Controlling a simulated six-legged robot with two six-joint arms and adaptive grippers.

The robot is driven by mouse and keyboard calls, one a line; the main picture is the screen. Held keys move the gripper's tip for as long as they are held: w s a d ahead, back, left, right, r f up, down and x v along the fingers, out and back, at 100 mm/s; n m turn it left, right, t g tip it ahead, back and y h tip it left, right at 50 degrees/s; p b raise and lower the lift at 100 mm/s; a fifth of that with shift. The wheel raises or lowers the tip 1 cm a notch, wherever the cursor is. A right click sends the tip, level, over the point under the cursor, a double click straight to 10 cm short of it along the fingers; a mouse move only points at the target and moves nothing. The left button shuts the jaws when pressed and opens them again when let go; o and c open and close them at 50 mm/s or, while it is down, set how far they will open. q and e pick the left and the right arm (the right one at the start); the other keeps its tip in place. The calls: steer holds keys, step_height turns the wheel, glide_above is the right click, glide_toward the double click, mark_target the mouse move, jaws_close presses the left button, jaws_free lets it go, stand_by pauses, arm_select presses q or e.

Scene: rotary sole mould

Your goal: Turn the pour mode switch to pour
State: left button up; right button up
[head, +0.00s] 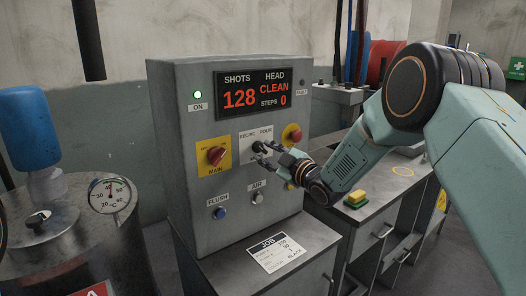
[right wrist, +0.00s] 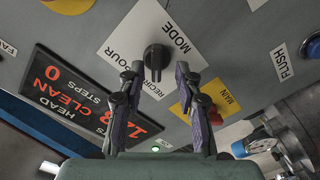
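The pour mode switch is a black knob on a white plate marked RECIRC, POUR and MODE; its plate (head: 247,139) is on the grey control box in the head view. In the right wrist view the knob (right wrist: 156,57) shows upside down, between and slightly beyond my right fingertips. My right gripper (head: 262,154) is open in front of the knob, with a finger on each side; it also shows in the right wrist view (right wrist: 158,72). A gap shows on both sides of the knob. I cannot tell which mark the knob points at. My left gripper is not in view.
A red main switch (head: 216,155) on a yellow plate sits left of the mode switch. A red button (head: 292,136) is to its right. The blue flush button (head: 220,213) and air button (head: 257,198) sit below. The display (head: 254,91) reads CLEAN.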

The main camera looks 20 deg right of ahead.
steer(key=shift+w+a, duration=0.2)
steer(key=shift+w, duration=0.3)
steer(key=shift+w+d+f, duration=0.1)
steer(key=shift+w+d, duration=0.05)
steer(key=shift+d, duration=0.05)
steer(key=shift+s+d+r, duration=0.15)
steer(key=shift+s+r, duration=0.05)
steer(key=shift+s, duration=0.05)
steer(key=shift+w+a+f, duration=0.1)
steer(key=shift+w+a, duration=0.2)
steer(key=shift+a, duration=0.1)
steer(key=shift+c, duration=2.1)
steer(key=shift+s+d, duration=0.15)
steer(key=shift+d, duration=0.35)
jaws_close()
steer(key=shift+a, duration=0.1)
steer(key=shift+a, duration=0.1)
